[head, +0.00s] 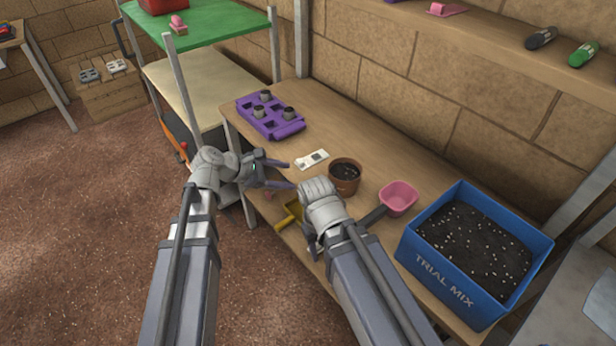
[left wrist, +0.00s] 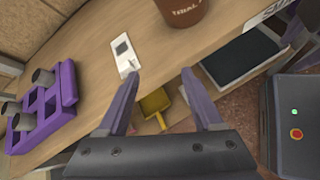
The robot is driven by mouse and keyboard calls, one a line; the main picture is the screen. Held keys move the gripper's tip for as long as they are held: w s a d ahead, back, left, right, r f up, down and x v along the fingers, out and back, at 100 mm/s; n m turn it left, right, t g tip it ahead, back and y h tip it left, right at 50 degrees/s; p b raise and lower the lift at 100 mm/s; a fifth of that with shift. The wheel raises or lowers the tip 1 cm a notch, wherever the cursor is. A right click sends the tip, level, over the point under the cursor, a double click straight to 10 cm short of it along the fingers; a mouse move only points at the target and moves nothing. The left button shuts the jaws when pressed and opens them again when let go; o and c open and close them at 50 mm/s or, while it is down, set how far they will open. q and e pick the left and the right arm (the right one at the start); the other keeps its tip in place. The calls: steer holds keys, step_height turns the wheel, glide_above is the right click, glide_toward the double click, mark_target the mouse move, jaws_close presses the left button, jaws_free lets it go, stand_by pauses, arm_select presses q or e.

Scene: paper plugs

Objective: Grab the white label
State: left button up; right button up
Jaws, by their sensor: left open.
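The white label (head: 312,160), with a dark square printed on it, lies flat on the wooden bench between the purple tray and the brown pot. It also shows in the left wrist view (left wrist: 124,55), just beyond one fingertip. My left gripper (head: 288,175) is open and empty at the bench's front edge, to the left of and nearer than the label. In the left wrist view its two fingers (left wrist: 160,75) are wide apart, with the label ahead and to the left.
The purple tray (head: 266,125) holds several small grey plugs. The brown pot (head: 344,177) of soil stands right of the label, then a pink cup (head: 398,197) and a blue TRIAL MIX bin (head: 440,279).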

mark_target(298, 163)
arm_select(q)
steer(key=w+a+f+n+t+h+b, duration=0.1)
steer(key=w+a+n+t+b, duration=0.15)
steer(key=w+n, duration=0.2)
steer(key=shift+n, duration=0.75)
steer(key=shift+r+b+x, duration=0.2)
steer(key=shift+b+x, duration=1.6)
steer(key=shift+x, duration=1.7)
arm_select(e)
step_height(298, 163, down, 8)
steer(key=shift+r, duration=0.1)
arm_select(q)
jaws_close()
